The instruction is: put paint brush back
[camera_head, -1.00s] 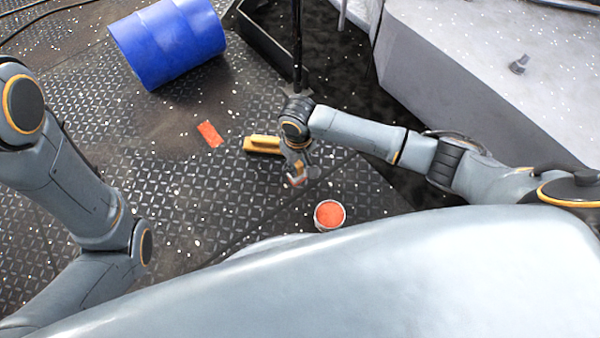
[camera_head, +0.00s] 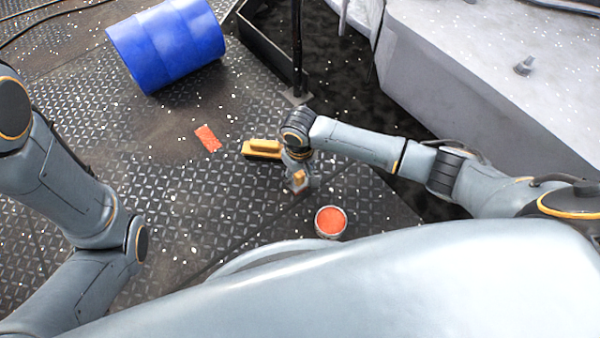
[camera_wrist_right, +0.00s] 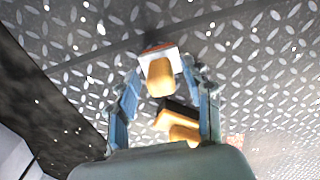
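The paint brush (camera_wrist_right: 161,76) has a yellow handle, a pale ferrule and a thin red edge at its far end. In the right wrist view its handle points back at the camera. My right gripper (camera_head: 299,183) has its two blue fingers (camera_wrist_right: 163,68) in from both sides, with the tips at the ferrule; it appears shut on the brush, just above the deck. An open can of orange-red paint (camera_head: 330,221) stands upright below and right of the gripper in the head view. My left arm shows at the left, but its gripper is out of view.
A yellow block-like object (camera_head: 262,149) lies on the deck beside the right gripper; its dark part shows in the wrist view (camera_wrist_right: 181,124). A flat orange-red patch (camera_head: 208,138) lies left of it. A blue drum (camera_head: 165,45) lies farther back. The deck edge runs along the right.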

